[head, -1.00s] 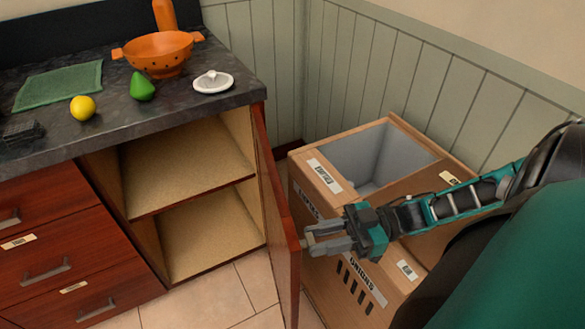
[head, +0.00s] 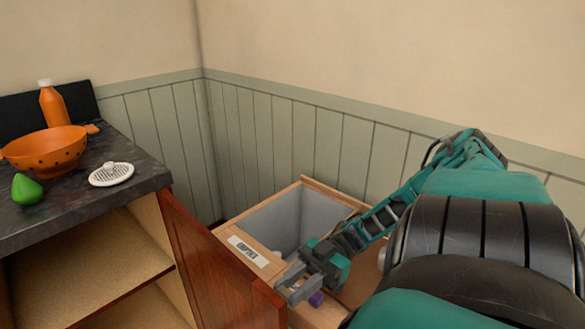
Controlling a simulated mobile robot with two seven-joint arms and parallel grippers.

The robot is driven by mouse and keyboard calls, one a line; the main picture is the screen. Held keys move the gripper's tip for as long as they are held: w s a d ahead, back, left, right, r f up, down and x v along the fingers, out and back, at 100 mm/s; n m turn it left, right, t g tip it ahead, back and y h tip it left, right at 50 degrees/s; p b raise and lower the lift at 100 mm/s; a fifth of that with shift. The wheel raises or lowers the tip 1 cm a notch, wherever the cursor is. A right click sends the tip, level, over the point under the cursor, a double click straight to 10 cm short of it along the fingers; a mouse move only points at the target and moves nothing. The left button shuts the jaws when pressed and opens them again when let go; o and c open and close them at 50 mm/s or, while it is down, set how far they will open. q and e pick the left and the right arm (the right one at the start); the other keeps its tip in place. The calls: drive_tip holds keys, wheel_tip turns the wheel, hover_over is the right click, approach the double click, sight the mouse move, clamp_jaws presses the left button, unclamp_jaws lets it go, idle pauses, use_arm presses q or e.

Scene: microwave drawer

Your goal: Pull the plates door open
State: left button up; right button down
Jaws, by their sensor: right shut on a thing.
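The plates door (head: 215,265), a red-brown wood panel, stands swung out from the cupboard under the dark counter, at the lower middle. Shelves show inside the cupboard (head: 95,260). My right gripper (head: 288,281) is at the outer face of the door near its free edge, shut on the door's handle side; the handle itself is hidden. My left gripper is not in view.
A wooden bin box (head: 257,257) with a grey opening stands right of the door, beneath my right arm. A small purple thing (head: 317,299) shows beside the gripper. On the counter are an orange colander (head: 45,150), an orange bottle (head: 53,107), a green pear-shaped fruit (head: 27,190) and a white lid (head: 111,175).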

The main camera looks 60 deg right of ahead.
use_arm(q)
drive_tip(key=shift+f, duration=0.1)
use_arm(e)
drive_tip(key=c, duration=0.8)
unclamp_jaws()
drive_tip(key=shift+c, duration=0.2)
use_arm(q)
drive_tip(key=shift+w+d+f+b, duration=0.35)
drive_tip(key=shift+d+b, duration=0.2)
drive_tip(key=shift+b, duration=0.7)
use_arm(e)
drive_tip(key=v, duration=1.3)
